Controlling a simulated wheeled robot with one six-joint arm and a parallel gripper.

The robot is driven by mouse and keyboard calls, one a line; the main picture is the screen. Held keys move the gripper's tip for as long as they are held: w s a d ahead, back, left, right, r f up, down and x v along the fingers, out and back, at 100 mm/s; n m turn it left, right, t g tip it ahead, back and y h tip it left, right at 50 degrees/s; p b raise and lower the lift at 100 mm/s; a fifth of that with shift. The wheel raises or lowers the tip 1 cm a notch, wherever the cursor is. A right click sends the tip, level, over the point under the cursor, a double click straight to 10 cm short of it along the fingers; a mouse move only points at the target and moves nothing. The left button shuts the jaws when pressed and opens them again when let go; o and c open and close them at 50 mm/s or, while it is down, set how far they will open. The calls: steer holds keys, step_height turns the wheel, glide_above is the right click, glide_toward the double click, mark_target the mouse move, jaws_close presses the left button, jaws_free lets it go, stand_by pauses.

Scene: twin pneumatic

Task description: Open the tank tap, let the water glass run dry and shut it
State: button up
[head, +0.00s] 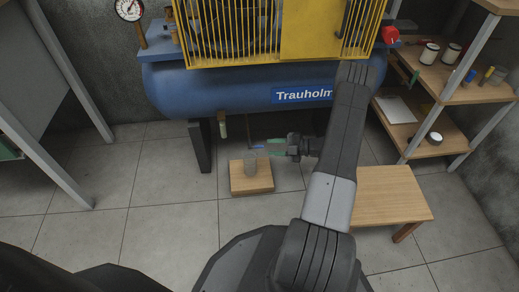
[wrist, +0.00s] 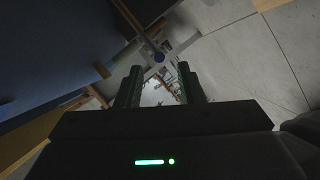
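The blue tank (head: 230,92) spans the upper middle of the head view, with a pale slim cylinder (head: 222,126) hanging under its left part. A small greyish cup (head: 251,163) stands on a wooden block (head: 252,182) on the floor below; I cannot tell its contents. My gripper (head: 262,147) reaches left under the tank, just above and right of the cup. In the wrist view its two dark fingers (wrist: 158,88) are apart, with nothing clearly held. A small blue round knob (wrist: 158,57), perhaps the tap, shows beyond the fingertips on a pale fitting. Whether the tap is open cannot be seen.
A low wooden stool (head: 392,194) stands right of my arm. A yellow guard (head: 230,35) tops the tank. Tiled floor is clear at front left.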

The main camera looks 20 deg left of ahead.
mark_target(259, 147)
steer(key=b+x, duration=0.1)
steer(key=x, duration=0.5)
steer(key=shift+a, duration=0.2)
jaws_close()
